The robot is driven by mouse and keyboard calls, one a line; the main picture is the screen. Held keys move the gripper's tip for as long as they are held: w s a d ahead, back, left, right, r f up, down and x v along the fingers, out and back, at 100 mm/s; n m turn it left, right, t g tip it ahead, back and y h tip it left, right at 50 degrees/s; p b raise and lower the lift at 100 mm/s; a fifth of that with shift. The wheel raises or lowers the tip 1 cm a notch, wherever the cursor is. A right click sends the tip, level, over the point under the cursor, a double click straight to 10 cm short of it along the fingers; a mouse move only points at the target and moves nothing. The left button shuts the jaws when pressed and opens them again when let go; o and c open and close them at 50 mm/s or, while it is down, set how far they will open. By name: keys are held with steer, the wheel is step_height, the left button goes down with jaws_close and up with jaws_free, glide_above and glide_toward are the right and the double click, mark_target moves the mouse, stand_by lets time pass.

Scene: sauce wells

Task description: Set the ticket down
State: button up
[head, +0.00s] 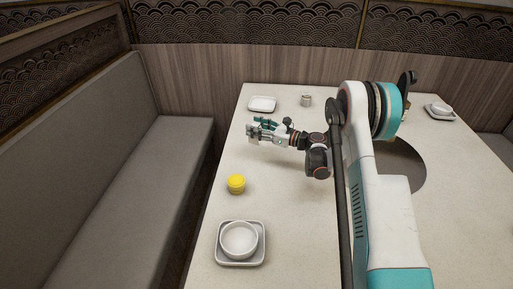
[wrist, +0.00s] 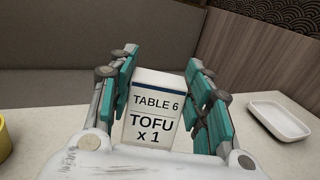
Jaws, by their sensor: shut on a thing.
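The ticket (wrist: 153,108) is a white upright card with a dark blue top edge, reading "TABLE 6 TOFU x 1" in the wrist view. My gripper (wrist: 160,100) has its teal-padded fingers on both sides of the ticket and is shut on it. In the head view my gripper (head: 257,131) is over the left part of the pale table (head: 218,208), in front of the white dish. The ticket shows there only as a small pale patch at the fingers. I cannot tell whether its lower edge touches the table.
A white dish (head: 262,104) and a small cup (head: 306,100) stand at the back. A yellow pot (head: 236,184) and a bowl (head: 240,239) on a square plate are nearer. A bench (head: 150,190) lines the left.

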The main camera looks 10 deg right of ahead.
mark_target(257, 142)
steer(key=shift+f+b, duration=1.15)
steer(key=shift+f, duration=2.75)
steer(key=shift+f, duration=0.1)
steer(key=o, duration=1.2)
steer(key=shift+c, duration=0.2)
steer(key=shift+s+d, duration=0.1)
steer(key=p+v, duration=0.4)
steer(key=v, duration=0.7)
steer(key=shift+s+d, duration=0.25)
steer(key=shift+d, duration=0.05)
